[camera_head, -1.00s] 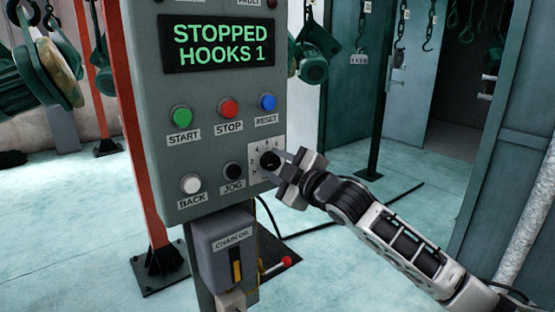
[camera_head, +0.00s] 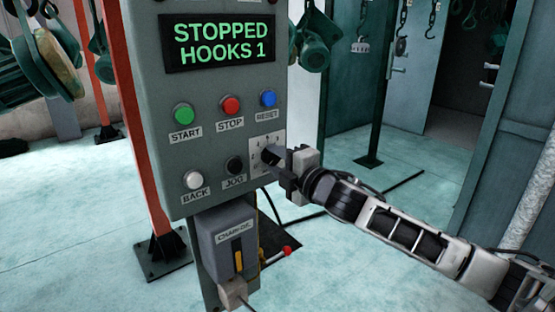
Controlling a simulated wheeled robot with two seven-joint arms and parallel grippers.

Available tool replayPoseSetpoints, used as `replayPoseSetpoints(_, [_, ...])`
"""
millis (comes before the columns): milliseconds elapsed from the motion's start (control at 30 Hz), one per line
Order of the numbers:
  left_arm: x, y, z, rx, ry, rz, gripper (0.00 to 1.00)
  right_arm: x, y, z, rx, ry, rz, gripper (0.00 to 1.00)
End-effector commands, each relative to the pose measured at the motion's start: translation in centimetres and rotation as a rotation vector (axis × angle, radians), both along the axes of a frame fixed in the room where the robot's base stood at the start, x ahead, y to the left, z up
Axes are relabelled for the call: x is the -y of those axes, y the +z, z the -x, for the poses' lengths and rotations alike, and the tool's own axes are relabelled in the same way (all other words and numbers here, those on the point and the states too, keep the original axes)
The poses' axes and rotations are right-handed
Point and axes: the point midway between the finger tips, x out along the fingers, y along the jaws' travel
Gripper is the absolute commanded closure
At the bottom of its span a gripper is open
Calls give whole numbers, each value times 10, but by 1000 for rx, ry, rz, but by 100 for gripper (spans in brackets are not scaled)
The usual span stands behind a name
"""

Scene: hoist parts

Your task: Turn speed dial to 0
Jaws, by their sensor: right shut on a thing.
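The speed dial is a black knob (camera_head: 271,155) on a white, numbered plate (camera_head: 256,160) at the lower right of the grey control panel (camera_head: 217,200). My right gripper (camera_head: 279,163) comes in from the right and is shut on the knob. The fingers and knob hide part of the scale, so the number it points to cannot be read. The display (camera_head: 219,42) reads "STOPPED HOOKS 1". My left gripper is not in view.
Green START (camera_head: 184,114), red STOP (camera_head: 230,104), blue RESET (camera_head: 268,97), white BACK (camera_head: 193,179) and black JOG (camera_head: 234,164) buttons are close by. A chain oil box (camera_head: 228,240) hangs below. A red post (camera_head: 128,120) stands at left.

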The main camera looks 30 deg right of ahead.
Motion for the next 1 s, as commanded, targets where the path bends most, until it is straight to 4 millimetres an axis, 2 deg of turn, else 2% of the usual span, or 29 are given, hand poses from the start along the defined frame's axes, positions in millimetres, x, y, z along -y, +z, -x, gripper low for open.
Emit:
replayPoseSetpoints(433, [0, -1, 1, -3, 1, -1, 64, 0, 0, 0, 1, -1, 13, 86])
replayPoseSetpoints(467, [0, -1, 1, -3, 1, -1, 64, 0, 0, 0, 1, -1, 13, 55])
replayPoseSetpoints(500, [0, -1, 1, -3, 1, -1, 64, 0, 0, 0, 1, -1, 12, 44])
replayPoseSetpoints(833, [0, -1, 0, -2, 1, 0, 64, 0, 0, 1, 1, 0, 10, 43])
replayPoseSetpoints(1000, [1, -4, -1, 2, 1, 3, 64, 2, -4, 16, -2, 0, 10, 43])
